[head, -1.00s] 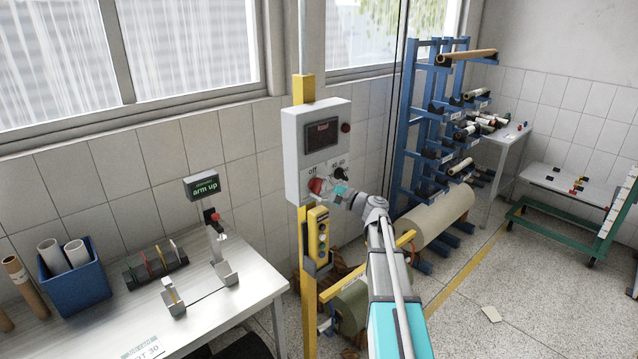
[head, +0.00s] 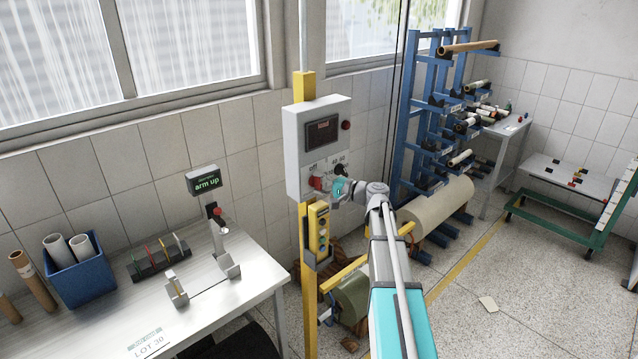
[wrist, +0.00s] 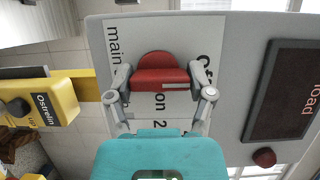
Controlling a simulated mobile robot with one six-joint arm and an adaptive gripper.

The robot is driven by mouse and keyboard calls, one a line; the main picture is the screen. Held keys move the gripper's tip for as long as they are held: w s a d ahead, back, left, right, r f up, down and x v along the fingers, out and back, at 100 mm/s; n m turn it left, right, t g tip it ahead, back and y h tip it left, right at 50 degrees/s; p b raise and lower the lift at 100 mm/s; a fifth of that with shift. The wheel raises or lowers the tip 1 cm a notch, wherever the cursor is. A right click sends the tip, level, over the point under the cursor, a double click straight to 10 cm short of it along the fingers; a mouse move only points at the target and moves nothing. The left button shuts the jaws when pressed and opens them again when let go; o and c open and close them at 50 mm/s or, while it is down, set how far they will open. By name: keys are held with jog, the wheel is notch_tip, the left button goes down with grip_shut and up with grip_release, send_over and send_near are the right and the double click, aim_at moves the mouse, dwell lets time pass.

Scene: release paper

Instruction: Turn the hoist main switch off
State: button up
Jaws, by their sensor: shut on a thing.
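The hoist main switch is a red knob (head: 315,183) low on the front of the grey control box (head: 293,150), with "off" printed above it. In the wrist view the red knob (wrist: 160,65) sits between my two grey fingers, over a white label reading "main" and "on", with other lettering partly covered. My gripper (wrist: 160,88) is shut on the knob, one finger at each side. In the head view my gripper (head: 329,187) reaches the box from the right and hides part of its lower face.
A black selector knob (head: 339,171) sits right of the switch, close to my gripper. A yellow button pendant (head: 318,232) hangs just below the box on a yellow post (head: 308,290). The blue rack (head: 408,120) with rolls stands behind right. A workbench (head: 215,310) is at left.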

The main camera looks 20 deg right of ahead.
jog(key=o, duration=1.1)
jog(key=shift+s+d, duration=0.1)
jog(key=shift+d, duration=0.05)
jog(key=v, duration=1.1)
jog(key=shift+s+d, duration=0.2)
jog(key=shift+d, duration=0.1)
